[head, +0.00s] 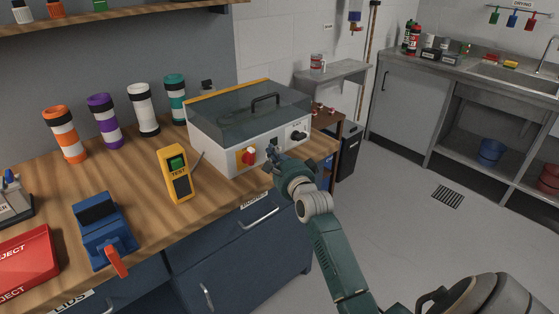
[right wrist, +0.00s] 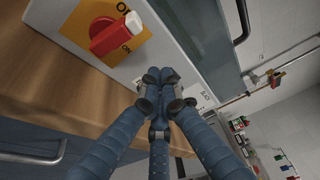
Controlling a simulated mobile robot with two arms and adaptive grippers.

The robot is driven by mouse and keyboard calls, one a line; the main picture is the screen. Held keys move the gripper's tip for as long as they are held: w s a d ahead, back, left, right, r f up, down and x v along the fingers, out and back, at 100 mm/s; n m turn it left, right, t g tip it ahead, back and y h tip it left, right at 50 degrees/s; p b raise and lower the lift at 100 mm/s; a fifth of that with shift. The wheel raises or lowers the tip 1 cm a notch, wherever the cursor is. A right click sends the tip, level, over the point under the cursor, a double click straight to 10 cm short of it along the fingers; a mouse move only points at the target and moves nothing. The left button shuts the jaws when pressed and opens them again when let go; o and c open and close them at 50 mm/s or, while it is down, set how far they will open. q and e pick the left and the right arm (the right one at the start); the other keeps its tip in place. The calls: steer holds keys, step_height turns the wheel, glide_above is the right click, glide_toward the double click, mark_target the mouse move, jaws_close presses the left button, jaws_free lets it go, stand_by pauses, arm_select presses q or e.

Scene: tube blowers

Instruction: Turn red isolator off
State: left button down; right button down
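The red isolator (head: 249,155) is a red rotary knob on a yellow plate on the front of a white box (head: 226,158) with a dark clear lid. In the right wrist view the isolator (right wrist: 118,36) is large at the upper left, with "ON" lettering on the plate near its lower end. My right gripper (head: 271,160) is just right of the isolator, close to the box front. In the right wrist view its fingertips (right wrist: 160,80) are drawn together with nothing visible between them, apart from the knob. My left gripper is not in view.
A yellow TEST device (head: 174,173) stands on the wooden bench left of the box. A blue clamp-like tool (head: 104,230) with a red handle and a red REJECT bin (head: 27,262) are farther left. Several banded tubes (head: 142,109) stand behind. A black knob (head: 298,135) is on the box's right side.

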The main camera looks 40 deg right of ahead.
mark_target(251, 157)
steer(key=a, duration=0.2)
steer(key=a+p, duration=0.1)
steer(key=a, duration=0.1)
steer(key=shift+r, duration=0.4)
steer(key=shift+d+f, duration=0.1)
steer(key=shift+a+p, duration=0.4)
steer(key=shift+a+n+t, duration=0.25)
steer(key=shift+n+t, duration=0.15)
steer(key=shift+n, duration=0.6)
steer(key=shift+r, duration=0.2)
